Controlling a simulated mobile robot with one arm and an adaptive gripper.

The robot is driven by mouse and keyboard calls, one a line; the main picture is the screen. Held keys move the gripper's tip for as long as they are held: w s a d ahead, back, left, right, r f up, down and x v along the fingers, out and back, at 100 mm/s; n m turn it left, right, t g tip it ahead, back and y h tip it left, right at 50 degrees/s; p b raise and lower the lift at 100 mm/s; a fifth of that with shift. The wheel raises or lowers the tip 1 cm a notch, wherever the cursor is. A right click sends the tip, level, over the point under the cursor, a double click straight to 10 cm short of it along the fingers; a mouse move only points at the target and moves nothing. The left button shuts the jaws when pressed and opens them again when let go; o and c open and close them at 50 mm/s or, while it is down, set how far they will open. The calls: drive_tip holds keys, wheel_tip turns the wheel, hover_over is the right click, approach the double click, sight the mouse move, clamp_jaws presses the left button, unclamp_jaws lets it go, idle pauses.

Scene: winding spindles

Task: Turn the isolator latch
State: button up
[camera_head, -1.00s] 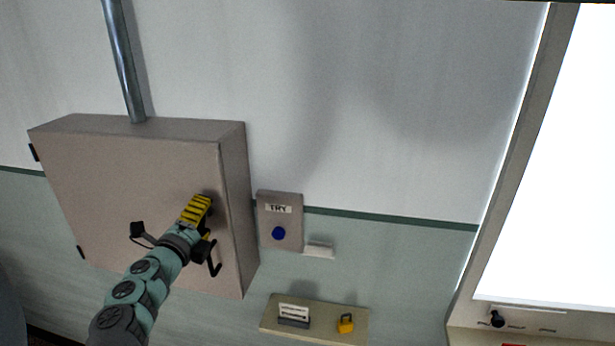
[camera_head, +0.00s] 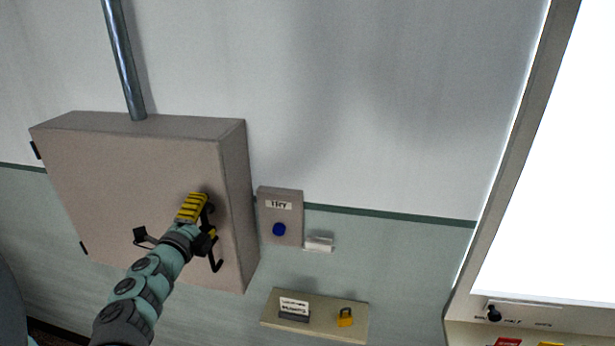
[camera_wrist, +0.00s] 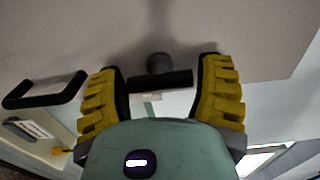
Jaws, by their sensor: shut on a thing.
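The isolator latch (camera_wrist: 160,82) is a black T-shaped handle on a round stem, standing out from the front of the grey-beige cabinet (camera_head: 110,175). In the wrist view its crossbar lies nearly level, its ends against the inner faces of my yellow-padded fingers. My gripper (camera_wrist: 162,88) is shut on the latch. In the head view my gripper (camera_head: 201,210) is at the right part of the cabinet door and hides the latch.
A black door handle (camera_head: 216,262) sits just below my gripper. Right of the cabinet are a TRY box with a blue button (camera_head: 279,229) and a small white block (camera_head: 319,244).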

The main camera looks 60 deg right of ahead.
drive_tip(key=o, duration=1.2)
drive_tip(key=shift+c, duration=0.2)
drive_tip(key=v, duration=1.2)
